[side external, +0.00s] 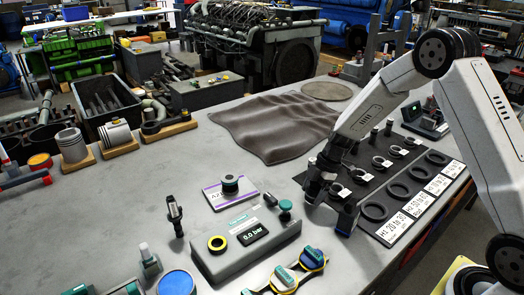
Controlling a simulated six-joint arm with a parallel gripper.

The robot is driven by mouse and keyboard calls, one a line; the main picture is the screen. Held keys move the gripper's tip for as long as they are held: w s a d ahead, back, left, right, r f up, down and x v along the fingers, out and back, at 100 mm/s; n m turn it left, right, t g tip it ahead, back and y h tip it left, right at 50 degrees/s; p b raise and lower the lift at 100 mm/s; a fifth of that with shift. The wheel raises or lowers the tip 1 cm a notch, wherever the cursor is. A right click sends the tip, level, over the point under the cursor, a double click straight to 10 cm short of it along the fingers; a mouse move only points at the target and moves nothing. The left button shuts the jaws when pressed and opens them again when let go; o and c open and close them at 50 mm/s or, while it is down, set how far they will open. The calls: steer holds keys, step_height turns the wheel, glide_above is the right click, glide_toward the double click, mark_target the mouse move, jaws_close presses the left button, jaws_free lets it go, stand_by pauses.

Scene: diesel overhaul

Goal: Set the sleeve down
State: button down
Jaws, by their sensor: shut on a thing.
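My gripper (330,196) is low over the near left end of a dark board (386,224) at the right of the table. Its two fingers are shut on a small dark sleeve (337,188) with a white tag, mostly hidden between them. I cannot tell whether the sleeve touches the board. Similar dark sleeves with white tags (382,162) stand in a row behind and to the right. A row of flat black rings (398,190) lies in front of them, beside white printed labels (393,229).
A grey box with a pressure display (254,233) stands left of my gripper. A small spool on a white card (230,187) lies behind it. A crumpled brown cloth (275,125) covers the table behind. Pistons on wooden blocks (72,147) stand far left.

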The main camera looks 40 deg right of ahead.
mark_target(307, 208)
steer(key=shift+f, duration=1.65)
steer(key=shift+f, duration=0.1)
jaws_free()
steer(key=v, duration=1.2)
